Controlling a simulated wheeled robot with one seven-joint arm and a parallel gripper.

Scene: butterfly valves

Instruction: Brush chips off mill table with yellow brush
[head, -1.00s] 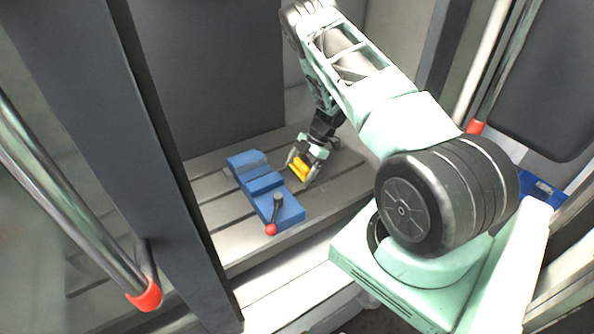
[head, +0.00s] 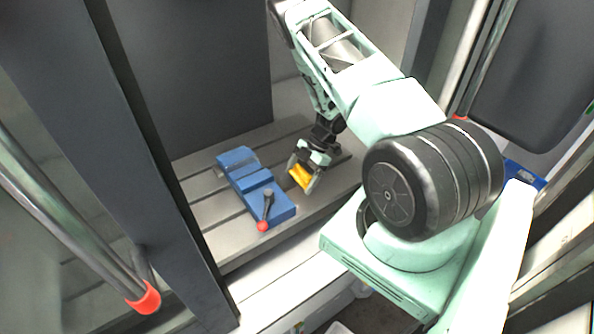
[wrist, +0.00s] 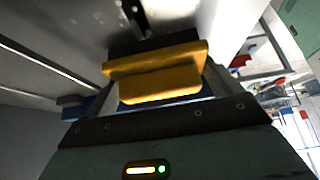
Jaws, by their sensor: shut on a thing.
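The yellow brush (head: 300,177) is held between the fingers of my gripper (head: 304,174), low over the slotted grey mill table (head: 213,208), just right of the blue vise. In the wrist view the brush's yellow body (wrist: 158,75) fills the space between the fingers, with a dark strip along its far side. I cannot tell whether the brush touches the table. Chips cannot be made out clearly in the head view; a few pale specks show on the grey surface in the wrist view.
A blue vise (head: 252,184) with a red-knobbed handle (head: 263,225) stands on the table left of the brush. A dark door frame (head: 130,130) with a metal bar (head: 75,215) bounds the opening on the left. A dark panel (head: 195,75) stands behind.

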